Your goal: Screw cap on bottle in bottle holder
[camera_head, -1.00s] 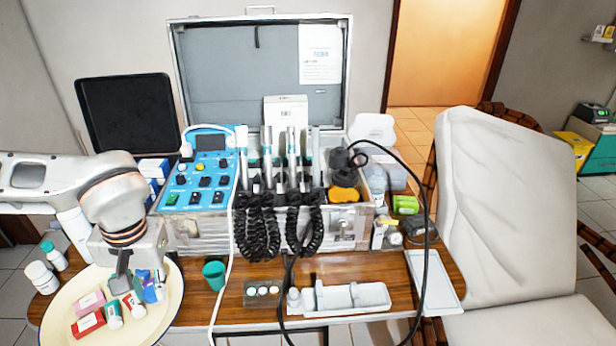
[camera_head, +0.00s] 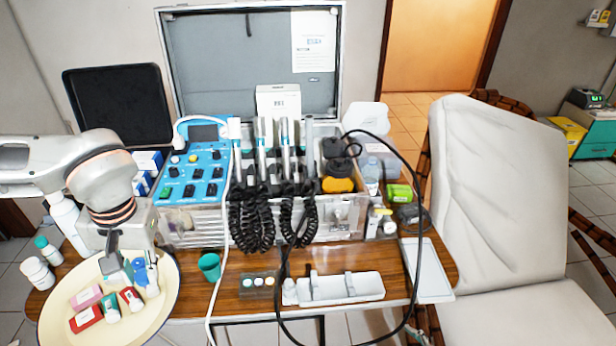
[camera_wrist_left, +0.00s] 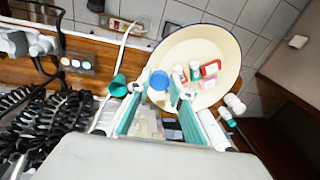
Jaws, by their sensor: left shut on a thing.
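My left gripper (camera_head: 130,268) is over the round cream dish on the left and is shut on a blue thing (camera_head: 141,273). In the left wrist view the blue thing (camera_wrist_left: 160,81) looks round and sits between the fingertips; I cannot tell for sure what it is. A white holder tray (camera_head: 340,288) lies at the table's front middle, with a small white bottle (camera_head: 290,291) at its left end. Several small round caps (camera_head: 258,282) sit in a dark rack left of it. My right gripper is not in view.
The cream dish (camera_head: 60,337) holds a red box (camera_head: 86,319), a pink box (camera_head: 86,297) and small tubes. A green cup (camera_head: 209,266) stands right of it. Black coiled hoses (camera_head: 255,218) and a looping black cable (camera_head: 424,262) hang near the holder. White bottles (camera_head: 38,273) stand far left.

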